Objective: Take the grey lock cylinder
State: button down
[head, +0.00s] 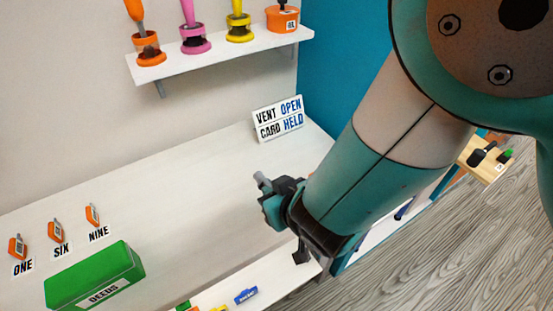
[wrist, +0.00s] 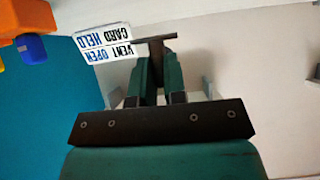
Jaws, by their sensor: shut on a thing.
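My gripper (head: 275,193) is above the white counter, in the middle of the head view. It is shut on a small grey piece, the grey lock cylinder (head: 261,179), which sticks out past the fingertips. In the wrist view, the two green fingers of my gripper (wrist: 157,68) are close together, with a dark bar (wrist: 155,40) across their tips. Most of the cylinder is hidden by the fingers.
A white sign (head: 278,118) reading "VENT OPEN, CARD HELD" stands at the counter's back. A shelf (head: 220,56) holds several coloured items. A green DEEDS box (head: 95,272) and orange tags ONE, SIX and NINE (head: 92,215) are at left. The counter's middle is clear.

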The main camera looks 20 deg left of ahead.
jog(key=shift+s+d+b, duration=0.8)
jog(key=shift+s+d, duration=0.35)
jog(key=shift+d, duration=0.15)
